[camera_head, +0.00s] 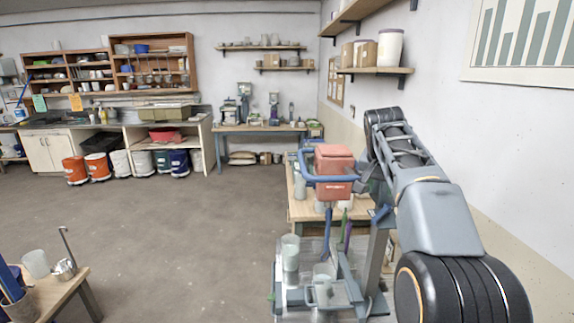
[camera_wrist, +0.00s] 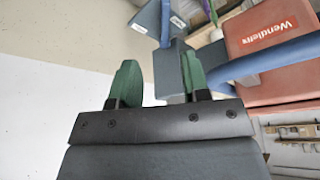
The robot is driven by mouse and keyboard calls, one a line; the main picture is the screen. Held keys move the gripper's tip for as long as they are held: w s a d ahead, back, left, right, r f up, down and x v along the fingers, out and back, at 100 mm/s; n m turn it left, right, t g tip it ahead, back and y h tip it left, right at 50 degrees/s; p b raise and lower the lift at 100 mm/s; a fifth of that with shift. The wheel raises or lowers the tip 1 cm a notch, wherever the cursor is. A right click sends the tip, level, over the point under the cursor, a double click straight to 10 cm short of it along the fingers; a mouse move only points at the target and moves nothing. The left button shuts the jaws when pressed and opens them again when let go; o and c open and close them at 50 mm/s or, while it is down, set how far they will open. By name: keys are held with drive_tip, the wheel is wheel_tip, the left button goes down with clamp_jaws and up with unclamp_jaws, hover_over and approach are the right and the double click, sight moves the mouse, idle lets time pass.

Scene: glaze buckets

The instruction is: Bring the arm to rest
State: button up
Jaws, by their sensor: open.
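My arm (camera_head: 430,210) rises at the right of the head view, with a grey link and dark joints, and folds back at its top. My gripper (camera_wrist: 160,78) shows in the wrist view as two green fingers on a dark bar. The fingers stand apart with nothing between them. In the head view I cannot make out the fingers.
A wooden table (camera_head: 302,212) stands beyond the red box, near the right wall. Pale cups (camera_head: 290,252) stand at the lower middle. A small table (camera_head: 50,302) with a ladle (camera_head: 65,268) is at lower left. Several buckets line the back counter. The middle floor (camera_head: 170,235) is clear.

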drive_tip(key=s+a+f+n+y, duration=0.1)
drive_tip(key=s+a+f+n, duration=0.2)
drive_tip(key=s+a+f, duration=0.3)
drive_tip(key=s+a+f+n+t+y, duration=0.1)
drive_tip(key=s+a+f+n, duration=0.3)
drive_tip(key=s+f, duration=0.8)
drive_tip(key=s+a, duration=0.2)
drive_tip(key=s, duration=0.3)
drive_tip(key=shift+s+a+n+y, duration=0.25)
drive_tip(key=shift+s+n+y, duration=0.05)
drive_tip(key=shift+y, duration=0.1)
drive_tip(key=shift+f, duration=0.1)
